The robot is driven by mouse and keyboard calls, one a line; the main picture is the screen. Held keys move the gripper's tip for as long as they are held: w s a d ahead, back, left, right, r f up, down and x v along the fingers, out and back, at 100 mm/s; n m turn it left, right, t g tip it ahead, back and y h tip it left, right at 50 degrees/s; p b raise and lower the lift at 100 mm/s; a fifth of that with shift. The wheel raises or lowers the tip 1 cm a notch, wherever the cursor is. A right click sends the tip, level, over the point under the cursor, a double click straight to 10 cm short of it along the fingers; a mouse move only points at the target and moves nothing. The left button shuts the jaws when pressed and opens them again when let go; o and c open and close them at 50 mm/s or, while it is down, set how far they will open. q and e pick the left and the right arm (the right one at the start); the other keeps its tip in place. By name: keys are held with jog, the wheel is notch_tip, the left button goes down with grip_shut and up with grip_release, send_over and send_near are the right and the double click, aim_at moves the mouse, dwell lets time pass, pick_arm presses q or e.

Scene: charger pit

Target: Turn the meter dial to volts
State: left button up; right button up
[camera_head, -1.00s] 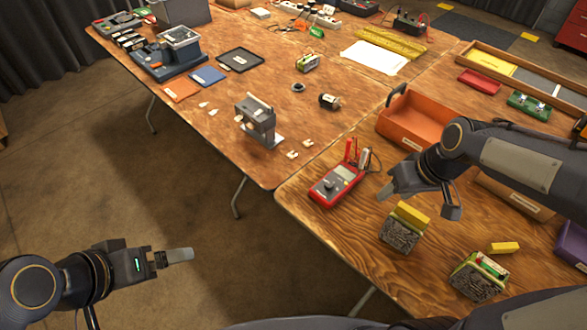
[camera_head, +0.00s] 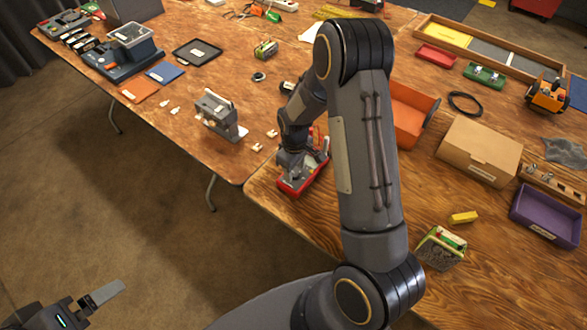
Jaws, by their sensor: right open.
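The red meter (camera_head: 297,186) lies near the left edge of the front wooden table. My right gripper (camera_head: 294,166) is over it, pointing down, and covers most of its face. The dial is hidden behind the gripper, so I cannot tell its setting or whether the fingers touch it. The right gripper is open. My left gripper (camera_head: 104,292) is at the lower left, over the floor and away from the tables. Its fingers show edge-on, so its opening cannot be read.
An orange bin (camera_head: 412,112) stands right of my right arm, with a cardboard box (camera_head: 478,150) and a purple tray (camera_head: 546,215) further right. A yellow-green block (camera_head: 441,248) and a yellow piece (camera_head: 463,217) lie near the front. A grey stand (camera_head: 217,112) is on the table to the left.

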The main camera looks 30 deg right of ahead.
jog(key=shift+f, duration=0.7)
jog(key=c, duration=1)
